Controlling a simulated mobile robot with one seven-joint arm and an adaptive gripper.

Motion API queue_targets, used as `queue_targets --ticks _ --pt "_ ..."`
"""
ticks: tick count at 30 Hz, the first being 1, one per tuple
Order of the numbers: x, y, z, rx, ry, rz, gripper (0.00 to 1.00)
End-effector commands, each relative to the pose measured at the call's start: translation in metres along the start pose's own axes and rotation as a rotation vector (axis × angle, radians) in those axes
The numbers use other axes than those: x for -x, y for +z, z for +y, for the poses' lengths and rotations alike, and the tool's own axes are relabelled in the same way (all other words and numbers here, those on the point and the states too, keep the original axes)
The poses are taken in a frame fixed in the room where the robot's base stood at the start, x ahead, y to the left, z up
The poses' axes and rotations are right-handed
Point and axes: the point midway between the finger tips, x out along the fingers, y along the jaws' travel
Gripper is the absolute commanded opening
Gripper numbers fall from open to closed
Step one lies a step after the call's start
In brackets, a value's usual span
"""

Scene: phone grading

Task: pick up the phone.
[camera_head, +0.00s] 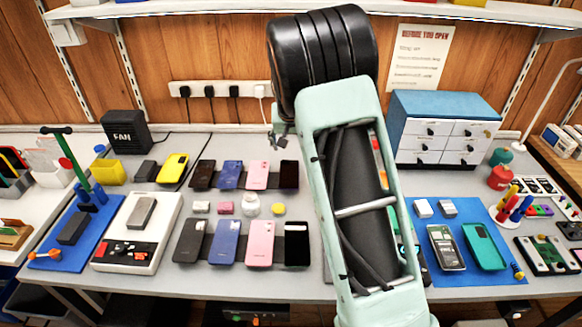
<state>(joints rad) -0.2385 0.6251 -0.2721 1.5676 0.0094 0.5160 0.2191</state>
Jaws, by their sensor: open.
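Several phones lie apart in two rows on the grey bench. The front row has a dark grey phone (189,241), a blue phone (224,242), a pink phone (260,242) and a black phone (297,243). The back row has a similar dark phone (203,174), blue phone (230,174), pink phone (258,174) and black phone (289,174). A yellow phone (173,167) leans at the back left. Only a small dark part of my gripper (283,135) shows beside my arm, above the back row. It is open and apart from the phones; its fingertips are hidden.
Left are a white fixture (168,229) and a black FAN box (125,131). Right are a drawer cabinet (443,130) and a blue mat (483,283) with an opened phone. My arm hides the bench's middle.

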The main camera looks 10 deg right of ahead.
Motion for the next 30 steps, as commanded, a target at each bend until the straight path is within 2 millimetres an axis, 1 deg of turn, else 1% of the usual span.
queue_targets --ticks 1,3,7,15,18,23,26,30 --pt "-0.013 0.008 -0.008 -0.007 -0.013 -0.027 0.71" --pt "-0.024 0.016 -0.016 -0.017 -0.029 -0.052 0.71" --pt "-0.036 0.025 -0.024 -0.027 -0.044 -0.078 0.71" --pt "-0.073 0.029 -0.026 -0.027 -0.045 -0.081 0.71" --pt "-0.084 0.029 -0.026 -0.027 -0.045 -0.081 0.71" --pt "-0.092 0.03 -0.027 -0.027 -0.046 -0.08 0.71" --pt "-0.1 0.03 -0.026 -0.027 -0.045 -0.081 0.71" --pt "-0.119 0.031 -0.026 -0.026 -0.045 -0.082 0.71"
